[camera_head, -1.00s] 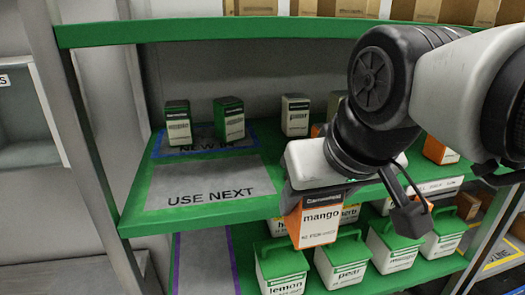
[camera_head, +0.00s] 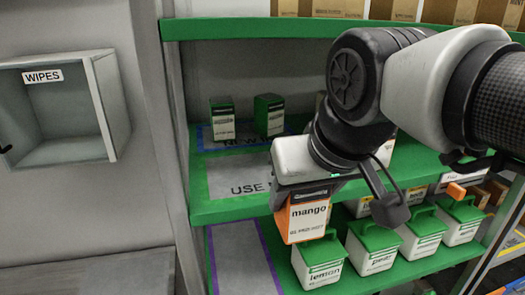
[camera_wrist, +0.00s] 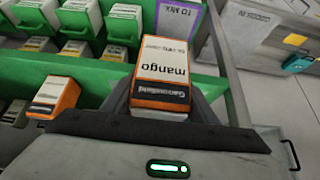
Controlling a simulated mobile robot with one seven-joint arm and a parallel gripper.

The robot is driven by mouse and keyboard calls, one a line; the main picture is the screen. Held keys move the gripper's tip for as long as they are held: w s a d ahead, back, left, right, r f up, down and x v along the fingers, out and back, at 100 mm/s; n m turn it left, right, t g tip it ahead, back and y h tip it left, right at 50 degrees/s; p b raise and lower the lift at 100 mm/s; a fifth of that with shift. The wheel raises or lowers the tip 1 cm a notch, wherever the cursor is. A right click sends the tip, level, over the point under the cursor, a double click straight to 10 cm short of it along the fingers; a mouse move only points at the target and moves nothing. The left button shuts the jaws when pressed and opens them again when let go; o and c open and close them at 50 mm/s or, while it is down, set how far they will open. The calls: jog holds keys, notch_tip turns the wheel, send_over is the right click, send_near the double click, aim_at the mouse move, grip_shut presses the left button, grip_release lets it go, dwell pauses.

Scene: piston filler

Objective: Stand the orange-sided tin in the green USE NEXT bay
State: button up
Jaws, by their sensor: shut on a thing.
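My gripper (camera_head: 308,192) is shut on the orange-sided mango tin (camera_head: 308,220), which has a white label facing out. It hangs in front of the green shelf edge, below the shelf's top surface. The tin also shows in the wrist view (camera_wrist: 163,75), held between the fingers. The USE NEXT bay is a grey patch (camera_head: 225,175) on the green shelf, left of and behind my gripper. Its right part is hidden by my gripper and arm. The visible part of the bay is empty.
Two green-sided tins (camera_head: 222,118) stand in the blue-edged NEW IN bay (camera_head: 208,139) behind. Several green-lidded tubs (camera_head: 320,262) stand on the shelf below. A grey shelf post (camera_head: 165,150) and an open WIPES box (camera_head: 65,110) are at left.

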jog(key=shift+w+a, duration=0.1)
jog(key=shift+a, duration=0.3)
jog(key=w+a, duration=0.1)
jog(key=w, duration=0.4)
jog(key=w+a+p, duration=0.1)
jog(key=w+a, duration=0.1)
jog(key=w, duration=0.4)
jog(key=w+a, duration=0.1)
jog(key=w, duration=0.4)
jog(key=shift+w+a, duration=0.3)
jog(key=shift+a, duration=0.1)
jog(key=shift+w+a+f, duration=0.1)
jog(key=shift+w, duration=0.2)
jog(key=shift+s+f, duration=0.1)
jog(key=shift+f, duration=0.05)
jog(key=shift+f, duration=0.2)
jog(key=o, duration=1.5)
